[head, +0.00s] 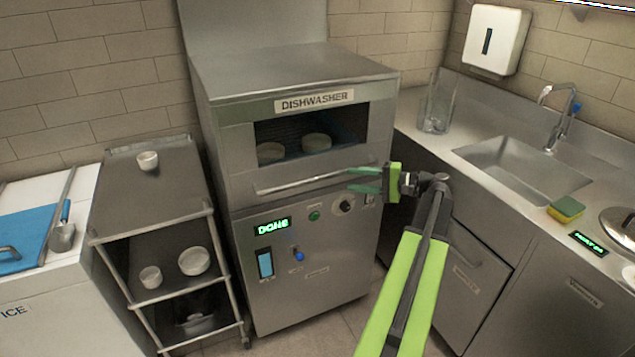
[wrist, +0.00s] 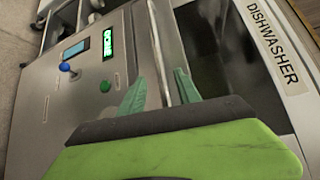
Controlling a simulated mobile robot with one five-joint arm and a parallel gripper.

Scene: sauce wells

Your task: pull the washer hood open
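The steel dishwasher (head: 222,140) stands in the middle of the head view, its hood (head: 230,180) down. A long bar handle (head: 300,183) runs along the hood's lower edge; it also shows in the wrist view (wrist: 160,50). Two pale bowls show through the hood's dark window. My gripper (head: 349,179) is at the right part of the handle, its green fingers apart. In the wrist view the handle runs between the two fingertips (wrist: 160,77), with gaps on both sides. I cannot tell how deep the bar sits between them.
The panel below reads DONE (head: 273,226). A steel rack (head: 165,190) with several bowls stands left, beside the ice chest (head: 50,300). On the right are a sink (head: 510,165), a clear container (head: 436,110), a sponge (head: 566,209) and a lidded pot (head: 620,228).

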